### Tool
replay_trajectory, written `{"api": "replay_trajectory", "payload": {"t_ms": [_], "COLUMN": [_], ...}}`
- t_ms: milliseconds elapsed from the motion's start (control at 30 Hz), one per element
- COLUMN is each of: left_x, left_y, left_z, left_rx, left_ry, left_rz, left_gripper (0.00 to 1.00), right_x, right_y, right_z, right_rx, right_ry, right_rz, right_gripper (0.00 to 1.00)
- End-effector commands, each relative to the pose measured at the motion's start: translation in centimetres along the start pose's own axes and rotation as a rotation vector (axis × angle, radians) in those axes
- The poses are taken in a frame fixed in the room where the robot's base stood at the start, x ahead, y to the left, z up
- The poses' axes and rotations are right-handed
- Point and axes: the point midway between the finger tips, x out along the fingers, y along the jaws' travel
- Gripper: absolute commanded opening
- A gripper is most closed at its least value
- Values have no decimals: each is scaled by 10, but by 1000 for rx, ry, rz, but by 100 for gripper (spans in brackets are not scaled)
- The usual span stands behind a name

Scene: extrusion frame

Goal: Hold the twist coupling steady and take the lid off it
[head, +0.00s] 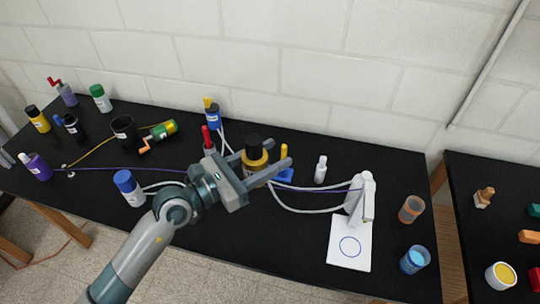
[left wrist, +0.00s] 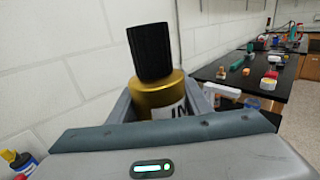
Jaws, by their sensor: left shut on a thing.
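The twist coupling looks like a gold cylinder (head: 256,161) with a white label and a black ribbed lid (head: 253,143) on top. My left gripper (head: 275,156) is shut around the gold body, one finger on each side, over the middle of the black table. In the left wrist view the gold body (left wrist: 158,95) sits between the fingers, and the black lid (left wrist: 150,50) stands on it, leaning slightly left in the picture. The fingers hide its lower part, so I cannot tell whether its base touches the table. My right gripper is not in view.
The black table (head: 310,211) holds several bottles, a blue-capped bottle (head: 128,187) near my left arm, and a white stand (head: 361,197) with cables on the right. A white sheet (head: 349,244) lies in front of the stand. A second table (head: 485,240) is at the far right.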

Motion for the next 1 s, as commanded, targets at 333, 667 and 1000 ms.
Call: {"api": "replay_trajectory", "payload": {"t_ms": [333, 667, 1000], "left_x": [0, -14, -82], "left_y": [0, 9, 47], "left_z": [0, -14, -65], "left_rx": [1, -1, -3], "left_ry": [-1, -2, 0], "left_rz": [0, 43, 223], "left_gripper": [4, 4, 4], "right_x": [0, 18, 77], "right_y": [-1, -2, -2], "right_z": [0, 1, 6], "right_rx": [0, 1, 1], "right_ry": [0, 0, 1], "right_rz": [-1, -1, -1], "right_gripper": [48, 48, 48]}}
